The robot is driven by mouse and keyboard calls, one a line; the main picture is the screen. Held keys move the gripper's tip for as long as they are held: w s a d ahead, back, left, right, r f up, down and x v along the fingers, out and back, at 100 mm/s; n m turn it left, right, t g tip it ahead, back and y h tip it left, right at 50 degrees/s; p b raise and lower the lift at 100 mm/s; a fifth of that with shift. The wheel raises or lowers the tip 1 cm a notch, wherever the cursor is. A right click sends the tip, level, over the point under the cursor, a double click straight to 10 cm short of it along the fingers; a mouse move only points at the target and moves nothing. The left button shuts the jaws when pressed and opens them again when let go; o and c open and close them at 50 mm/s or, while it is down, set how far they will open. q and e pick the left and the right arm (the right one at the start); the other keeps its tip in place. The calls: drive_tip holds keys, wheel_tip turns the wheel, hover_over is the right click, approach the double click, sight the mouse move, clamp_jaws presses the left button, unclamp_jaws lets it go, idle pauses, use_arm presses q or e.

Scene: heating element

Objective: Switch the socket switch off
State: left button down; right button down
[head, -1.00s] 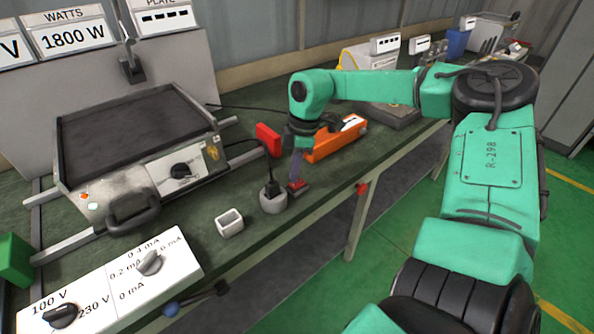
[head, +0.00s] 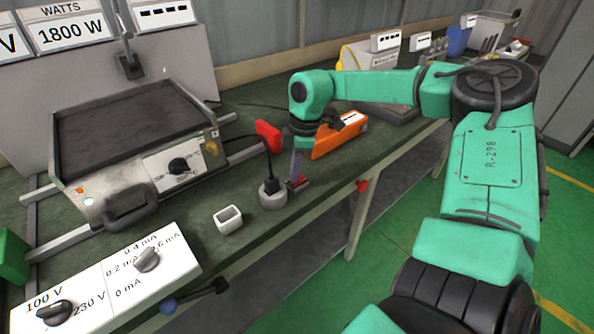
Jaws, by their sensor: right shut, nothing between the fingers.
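A grey socket (head: 272,200) with a black plug and cable stands on the bench near its front edge. The switch's on or off position is too small to read. My left gripper is not in view.
A hot plate (head: 130,130) with a knob stands at the left. A white dial panel (head: 110,285) is in front. An orange device (head: 335,138) and a red block (head: 268,137) are behind my gripper.

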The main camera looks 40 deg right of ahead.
drive_tip(key=shift+f, duration=0.15)
drive_tip(key=shift+r+p, duration=2.1)
drive_tip(key=shift+r, duration=1.5)
drive_tip(key=shift+f, duration=0.1)
